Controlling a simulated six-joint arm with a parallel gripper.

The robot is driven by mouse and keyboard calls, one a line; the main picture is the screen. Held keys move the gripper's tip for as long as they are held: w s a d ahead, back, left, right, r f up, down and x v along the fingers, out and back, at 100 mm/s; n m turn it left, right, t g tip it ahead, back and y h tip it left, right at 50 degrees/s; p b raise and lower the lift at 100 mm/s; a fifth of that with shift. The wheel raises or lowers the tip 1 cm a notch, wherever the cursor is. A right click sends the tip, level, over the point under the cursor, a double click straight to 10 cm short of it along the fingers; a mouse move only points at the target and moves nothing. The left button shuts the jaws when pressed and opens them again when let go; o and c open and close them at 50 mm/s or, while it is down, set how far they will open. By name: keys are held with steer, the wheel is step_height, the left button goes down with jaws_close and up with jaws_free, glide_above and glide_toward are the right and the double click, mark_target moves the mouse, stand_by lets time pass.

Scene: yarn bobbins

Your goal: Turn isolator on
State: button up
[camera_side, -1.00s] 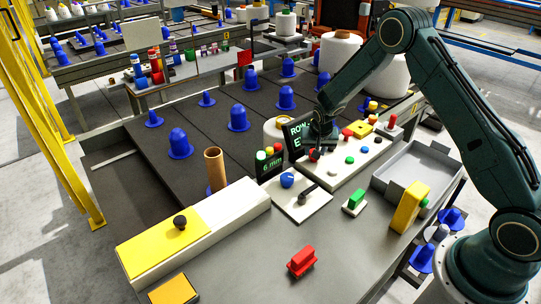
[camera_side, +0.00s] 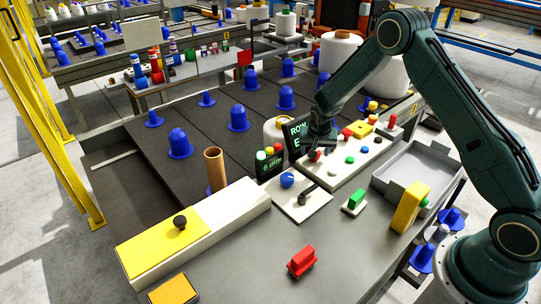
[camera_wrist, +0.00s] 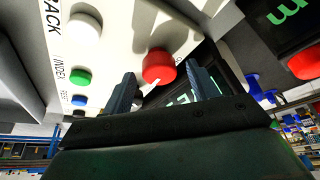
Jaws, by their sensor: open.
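A round red knob (camera_wrist: 158,66) with a small white mark sits on a white control panel (camera_wrist: 150,20) in the wrist view. It looks like the isolator, but I can read no label for it. It also shows in the side view (camera_side: 316,155), just below my gripper (camera_side: 318,142). My gripper (camera_wrist: 162,82) is open, with one finger on each side of the knob in the wrist view. I cannot tell whether the fingers touch it. The knob's on or off position is unclear.
White (camera_wrist: 84,29), green (camera_wrist: 80,77) and blue (camera_wrist: 79,100) buttons share the panel. A dark display (camera_side: 298,136) stands close by my gripper. A black lever (camera_side: 306,191) and blue knob (camera_side: 287,180) sit on a white plate nearby.

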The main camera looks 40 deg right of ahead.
steer(key=shift+r, duration=0.1)
steer(key=v, duration=1.3)
steer(key=shift+r, duration=0.35)
steer(key=shift+s, duration=0.1)
steer(key=s+a+r+n+t+y, duration=0.15)
steer(key=s+a+r+n, duration=0.3)
steer(key=s+r, duration=0.9)
steer(key=s+a+r+n+y, duration=0.1)
steer(key=s+a+r+n, duration=0.1)
steer(key=s, duration=0.7)
steer(key=s+a+r+n+y, duration=0.1)
steer(key=s+a+r+n, duration=0.1)
steer(key=s, duration=0.7)
steer(key=shift+s+a+r+n+t, duration=0.4)
steer(key=shift+a+r, duration=0.25)
steer(key=shift+r, duration=0.35)
